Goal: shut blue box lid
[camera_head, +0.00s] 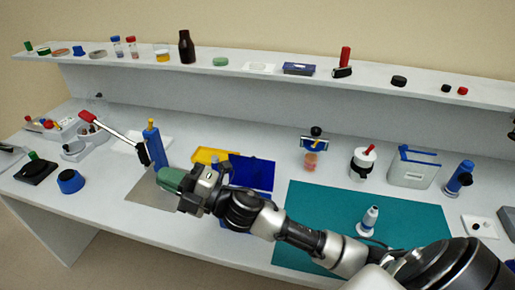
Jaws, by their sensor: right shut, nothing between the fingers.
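The blue box lid (252,172) shows as a dark blue panel near the middle of the bench. It looks raised. The box body is mostly hidden behind my right arm, and a bit of blue shows below the arm. My right gripper (188,191) is shut and empty, left of the lid and in front of it in the picture. A green piece shows at its tip; I cannot tell if it is a separate thing behind. My left gripper is not in view.
A blue bottle (154,146) stands behind my gripper. A shelf (300,77) with small items runs along the back.

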